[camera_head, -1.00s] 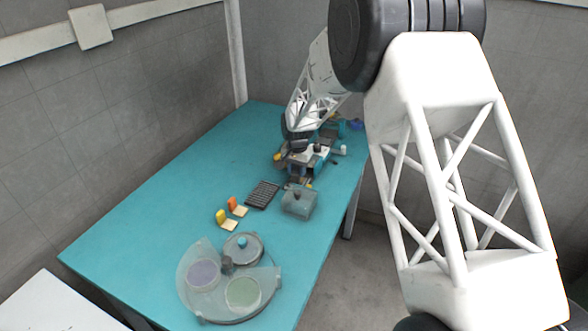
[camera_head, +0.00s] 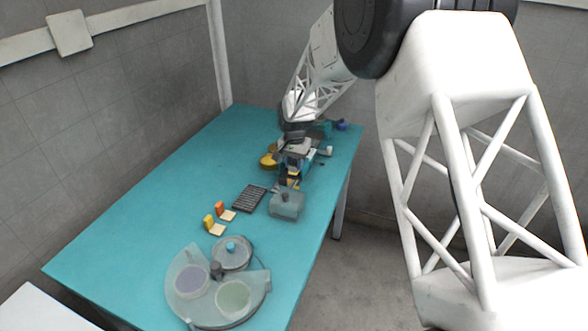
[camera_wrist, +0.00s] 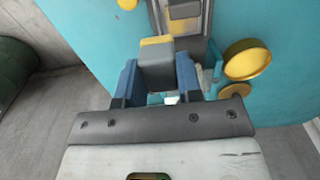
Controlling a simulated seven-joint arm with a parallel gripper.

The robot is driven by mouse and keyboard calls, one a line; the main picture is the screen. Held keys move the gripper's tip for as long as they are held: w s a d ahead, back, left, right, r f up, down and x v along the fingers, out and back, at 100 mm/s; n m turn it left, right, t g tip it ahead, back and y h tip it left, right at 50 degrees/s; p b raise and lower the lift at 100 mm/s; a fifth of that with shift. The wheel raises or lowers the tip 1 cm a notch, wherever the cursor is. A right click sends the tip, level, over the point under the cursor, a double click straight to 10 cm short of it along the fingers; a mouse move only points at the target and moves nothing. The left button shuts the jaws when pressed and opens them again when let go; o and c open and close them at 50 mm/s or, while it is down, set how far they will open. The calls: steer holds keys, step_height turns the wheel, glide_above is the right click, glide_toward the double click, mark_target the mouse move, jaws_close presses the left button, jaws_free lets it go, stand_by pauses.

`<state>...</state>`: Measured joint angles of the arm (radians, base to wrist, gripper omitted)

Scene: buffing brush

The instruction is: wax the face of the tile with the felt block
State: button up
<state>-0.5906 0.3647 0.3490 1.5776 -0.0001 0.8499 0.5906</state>
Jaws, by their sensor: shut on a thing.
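My gripper (camera_wrist: 160,82) has blue fingers on both sides of a grey block with a yellow end (camera_wrist: 157,62), which I take to be the felt block. The fingers are shut on it. In the head view my gripper (camera_head: 292,172) is low over the far part of the teal table, and the block is hard to make out there. In the wrist view a grey frame with a paler piece inside (camera_wrist: 184,12) lies just beyond the block. It may hold the tile, but I cannot tell. I cannot tell whether block and frame touch.
A yellow round dish (camera_wrist: 246,60) is right of the gripper. Nearer on the teal table (camera_head: 150,215) are a translucent grey box (camera_head: 287,204), a black grid rack (camera_head: 250,198), small yellow (camera_head: 208,222) and orange (camera_head: 220,208) blocks, and a round tray (camera_head: 185,306). The table's left side is clear.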

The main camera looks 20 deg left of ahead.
steer(key=shift+r, duration=1.45)
steer(key=shift+a, duration=0.1)
steer(key=a, duration=1.3)
steer(key=shift+s+a+r, duration=0.2)
steer(key=shift+s, duration=0.1)
steer(key=shift+f, duration=3.15)
steer(key=shift+f, duration=1.85)
